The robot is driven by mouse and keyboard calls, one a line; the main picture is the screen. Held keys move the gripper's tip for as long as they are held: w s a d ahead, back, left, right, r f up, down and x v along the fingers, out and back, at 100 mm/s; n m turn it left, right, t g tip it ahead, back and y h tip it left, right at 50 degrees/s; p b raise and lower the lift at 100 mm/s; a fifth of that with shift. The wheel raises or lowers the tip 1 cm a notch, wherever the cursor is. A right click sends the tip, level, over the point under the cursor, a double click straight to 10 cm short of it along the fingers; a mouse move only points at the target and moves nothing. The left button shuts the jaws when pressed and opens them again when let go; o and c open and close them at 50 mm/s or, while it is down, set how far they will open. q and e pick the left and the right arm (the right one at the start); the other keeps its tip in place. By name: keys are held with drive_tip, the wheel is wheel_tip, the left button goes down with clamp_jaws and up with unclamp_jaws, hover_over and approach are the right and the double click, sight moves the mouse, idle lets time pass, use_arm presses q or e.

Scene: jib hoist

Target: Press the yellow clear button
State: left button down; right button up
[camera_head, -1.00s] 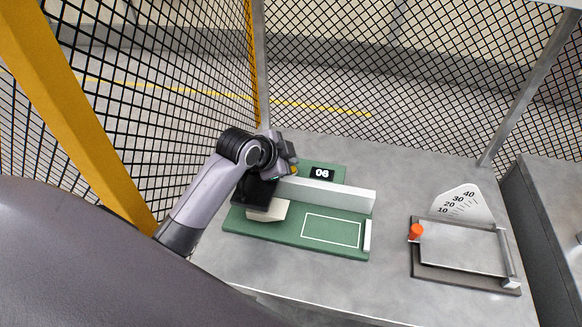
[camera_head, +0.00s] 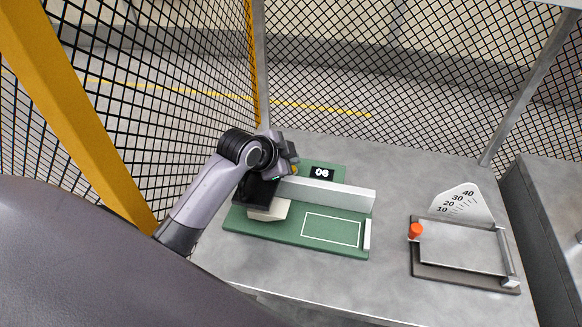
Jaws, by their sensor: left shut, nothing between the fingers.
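The yellow clear button (camera_head: 295,169) shows as a small yellow patch at the back left of the green board (camera_head: 290,232), mostly hidden by my left gripper. My left gripper (camera_head: 290,157) is shut and empty, at the button. I cannot tell whether it touches the button. A black display (camera_head: 321,173) reading 06 sits just right of the button. My right gripper is not in view.
A pale grey bar (camera_head: 330,193) runs along the board, with a black and beige block (camera_head: 268,210) at its left end. A metal tray device (camera_head: 462,248) with an orange knob (camera_head: 415,230) and a dial (camera_head: 462,203) stands right. Mesh fencing surrounds the table's back and left.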

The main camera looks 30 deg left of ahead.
use_arm(q)
drive_tip(key=shift+s+f, duration=0.2)
drive_tip(key=shift+f, duration=0.35)
drive_tip(key=shift+s+f, duration=0.2)
drive_tip(key=shift+f, duration=0.35)
drive_tip(key=shift+s+a+p, duration=0.1)
drive_tip(key=shift+a+p, duration=0.1)
drive_tip(key=shift+p, duration=0.35)
drive_tip(key=shift+w+r, duration=0.25)
drive_tip(key=shift+r, duration=0.5)
drive_tip(key=shift+a+r, duration=0.1)
drive_tip(key=shift+r, duration=1.9)
